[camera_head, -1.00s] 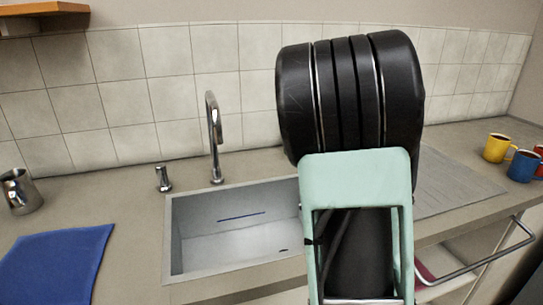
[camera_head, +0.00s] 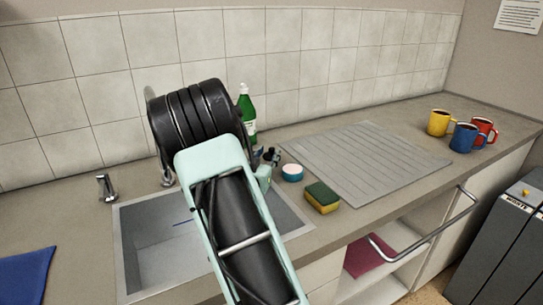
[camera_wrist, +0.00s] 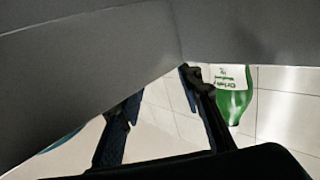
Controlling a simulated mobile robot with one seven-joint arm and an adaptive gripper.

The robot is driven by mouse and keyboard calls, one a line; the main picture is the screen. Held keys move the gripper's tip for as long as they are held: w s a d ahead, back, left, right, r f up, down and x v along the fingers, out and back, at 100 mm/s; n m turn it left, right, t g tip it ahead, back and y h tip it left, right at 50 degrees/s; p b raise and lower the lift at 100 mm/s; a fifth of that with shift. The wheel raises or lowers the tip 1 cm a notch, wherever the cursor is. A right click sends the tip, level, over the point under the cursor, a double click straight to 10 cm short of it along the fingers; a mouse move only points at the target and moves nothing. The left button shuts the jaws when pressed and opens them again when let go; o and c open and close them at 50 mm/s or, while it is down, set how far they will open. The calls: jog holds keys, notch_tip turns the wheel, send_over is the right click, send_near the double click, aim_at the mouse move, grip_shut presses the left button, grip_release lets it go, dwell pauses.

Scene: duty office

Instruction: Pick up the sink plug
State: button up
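I cannot make out a sink plug for certain in either view. The steel sink (camera_head: 135,272) is at the left of the head view, and my arm hides much of its basin. A small round white and teal thing (camera_head: 292,173) stands on the counter right of the sink; I cannot tell what it is. My gripper (camera_head: 268,157) is beyond my forearm, close to the left of that round thing in the picture. In the wrist view my gripper (camera_wrist: 160,90) has its two dark fingers apart, with nothing seen between them.
A green bottle (camera_head: 247,110) stands behind my gripper and shows upside down in the wrist view (camera_wrist: 235,100). A green and yellow sponge (camera_head: 322,199) lies before the ribbed drainboard (camera_head: 375,165). Yellow (camera_head: 438,123), blue (camera_head: 464,138) and red (camera_head: 487,127) mugs stand far right.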

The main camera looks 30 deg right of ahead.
aim_at(271, 150)
jog(key=x, duration=0.4)
jog(key=shift+d, duration=0.15)
jog(key=shift+c, duration=0.6)
grip_shut()
jog(key=shift+r, duration=0.15)
